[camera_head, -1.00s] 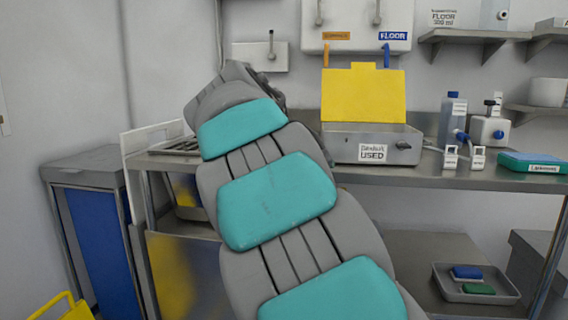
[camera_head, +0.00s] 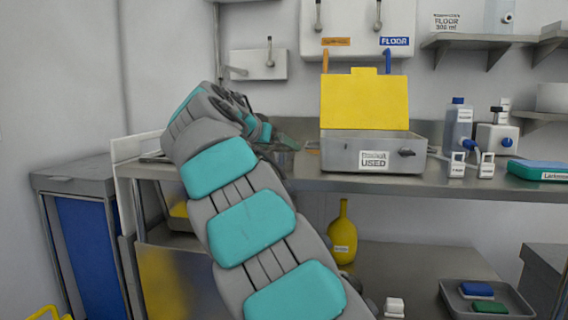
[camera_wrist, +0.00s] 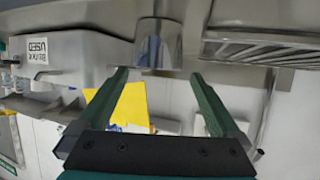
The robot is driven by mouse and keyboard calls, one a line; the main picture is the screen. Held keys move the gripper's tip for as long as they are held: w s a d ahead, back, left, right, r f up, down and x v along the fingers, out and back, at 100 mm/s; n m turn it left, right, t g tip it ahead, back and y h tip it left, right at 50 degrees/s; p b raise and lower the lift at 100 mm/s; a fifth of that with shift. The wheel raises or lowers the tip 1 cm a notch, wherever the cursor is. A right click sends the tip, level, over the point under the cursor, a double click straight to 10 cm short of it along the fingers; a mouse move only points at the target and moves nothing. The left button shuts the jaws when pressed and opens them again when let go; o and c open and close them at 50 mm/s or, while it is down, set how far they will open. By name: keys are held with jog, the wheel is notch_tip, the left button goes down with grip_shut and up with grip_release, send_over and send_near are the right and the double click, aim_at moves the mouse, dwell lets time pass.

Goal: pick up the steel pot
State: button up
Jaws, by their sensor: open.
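The steel pot (camera_wrist: 158,45) is a shiny cylinder on the metal counter, at the top middle of the wrist view. In the head view what seems to be the pot (camera_head: 284,154) stands behind my arm and is mostly hidden. My gripper (camera_wrist: 160,74) is open and empty. Its two dark green fingers point towards the pot, with the pot's lower end in the picture lying in line with the gap between them. I cannot tell how far the tips are from the pot. My arm hides part of the counter in the head view.
A steel box (camera_head: 340,153) marked USED, with its yellow lid raised, stands right of my gripper. A slatted tray (camera_wrist: 260,38) lies on the other side of the pot. Bottles (camera_head: 458,125) stand further right. A yellow bottle (camera_head: 343,235) stands below the counter.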

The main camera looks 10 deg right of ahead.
aim_at(288, 153)
jog(key=x, duration=0.3)
jog(key=f+x, duration=0.1)
jog(key=x, duration=0.1)
jog(key=shift+s+d+f, duration=0.1)
jog(key=shift+d+f, duration=0.05)
jog(key=shift+d, duration=0.15)
jog(key=c, duration=1.2)
jog(key=shift+c, duration=0.2)
